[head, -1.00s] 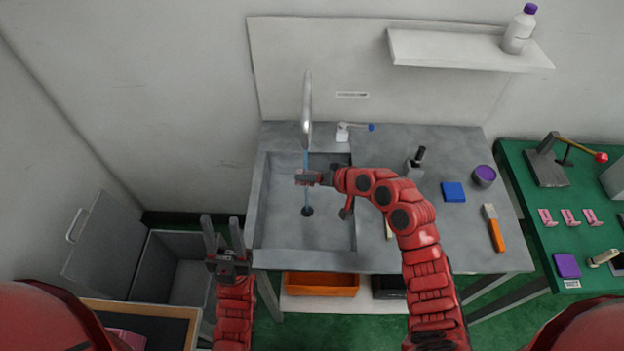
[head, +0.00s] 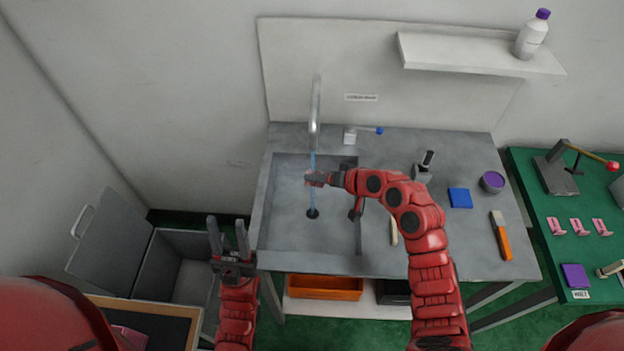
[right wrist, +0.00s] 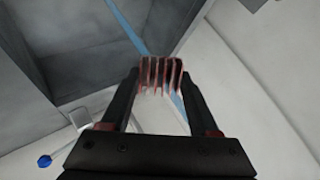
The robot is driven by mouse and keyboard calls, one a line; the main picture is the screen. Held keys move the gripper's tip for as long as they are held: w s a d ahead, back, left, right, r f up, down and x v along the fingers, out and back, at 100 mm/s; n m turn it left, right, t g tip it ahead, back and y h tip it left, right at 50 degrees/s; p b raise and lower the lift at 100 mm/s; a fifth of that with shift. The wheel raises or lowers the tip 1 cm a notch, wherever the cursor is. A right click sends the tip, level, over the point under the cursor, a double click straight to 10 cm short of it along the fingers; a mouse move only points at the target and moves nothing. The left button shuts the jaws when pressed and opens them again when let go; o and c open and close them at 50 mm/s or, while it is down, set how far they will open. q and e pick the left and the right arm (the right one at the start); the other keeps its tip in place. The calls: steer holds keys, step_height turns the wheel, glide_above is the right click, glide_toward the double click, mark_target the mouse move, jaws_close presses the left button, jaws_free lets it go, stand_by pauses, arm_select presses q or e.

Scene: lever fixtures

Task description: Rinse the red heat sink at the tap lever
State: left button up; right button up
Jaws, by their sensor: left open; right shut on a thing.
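My right gripper (head: 322,179) is shut on the red heat sink (right wrist: 160,76), whose fins show between the fingers in the right wrist view. It is held over the sink basin (head: 285,215), in or right beside the thin blue water stream (head: 313,160) from the tap spout (head: 315,105). In the head view the heat sink is small and partly hidden by the fingers. The tap lever (head: 366,131), white with a blue tip, is right of the spout; its blue tip also shows in the right wrist view (right wrist: 45,161). My left gripper (head: 231,240) is open and empty, left of the counter front.
On the counter (head: 400,262) are a blue block (head: 459,198), a purple-topped pot (head: 492,182), an orange-handled brush (head: 502,237) and a black-handled fixture (head: 425,166). A green table (head: 540,200) stands right. An open grey bin (head: 170,262) is at left.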

steer(key=shift+s+a, duration=0.25)
steer(key=shift+a, duration=0.15)
steer(key=shift+w+d, duration=0.1)
steer(key=shift+w+d+b, duration=0.2)
steer(key=shift+d+b, duration=0.1)
steer(key=shift+d, duration=0.1)
steer(key=shift+a, duration=0.1)
steer(key=shift+s+a, duration=0.3)
steer(key=shift+a, duration=0.15)
steer(key=s+d+p, duration=0.2)
steer(key=s+d, duration=0.2)
steer(key=s, duration=0.3)
stand_by(0.6)
